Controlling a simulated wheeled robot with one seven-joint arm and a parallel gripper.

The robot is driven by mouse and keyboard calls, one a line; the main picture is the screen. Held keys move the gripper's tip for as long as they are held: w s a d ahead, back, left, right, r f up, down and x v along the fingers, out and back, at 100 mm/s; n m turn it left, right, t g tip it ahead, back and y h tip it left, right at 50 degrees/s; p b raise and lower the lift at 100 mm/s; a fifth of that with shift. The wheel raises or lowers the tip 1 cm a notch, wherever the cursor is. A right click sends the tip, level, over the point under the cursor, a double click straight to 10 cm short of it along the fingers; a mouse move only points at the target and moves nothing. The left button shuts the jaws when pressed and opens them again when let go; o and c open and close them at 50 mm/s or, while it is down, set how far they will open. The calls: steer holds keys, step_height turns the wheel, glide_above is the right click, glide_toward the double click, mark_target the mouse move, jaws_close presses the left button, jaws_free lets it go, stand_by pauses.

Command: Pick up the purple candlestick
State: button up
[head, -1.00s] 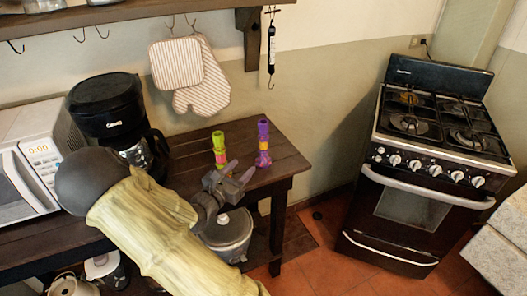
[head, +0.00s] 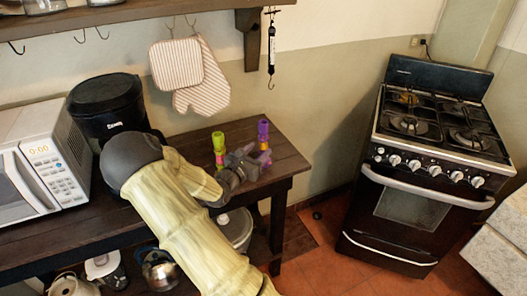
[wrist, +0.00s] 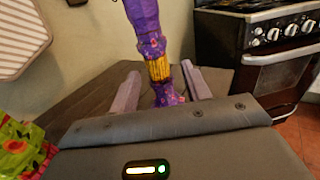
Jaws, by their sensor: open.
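The purple candlestick (head: 263,133) stands upright near the right end of the dark wooden table. In the wrist view the purple candlestick (wrist: 153,52) shows a yellow band and stands between my two fingers, its top cut off by the frame. My gripper (head: 256,164) is open at the candlestick and partly hides its lower part in the head view. In the wrist view my gripper (wrist: 160,85) has a finger on each side of the candlestick, the right finger closer to it. I cannot tell whether either finger touches it.
A green and pink candlestick (head: 218,145) stands just left of my gripper; its patterned part (wrist: 18,150) shows at the wrist view's left edge. A coffee maker (head: 105,100) and microwave (head: 40,150) are further left. Oven mitts (head: 200,85) hang behind. A stove (head: 420,160) stands right.

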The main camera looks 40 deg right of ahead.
mark_target(261, 145)
steer(key=x, duration=0.5)
steer(key=shift+w+a+r, duration=0.1)
steer(key=shift+w+r, duration=0.1)
steer(key=shift+r, duration=0.05)
jaws_close()
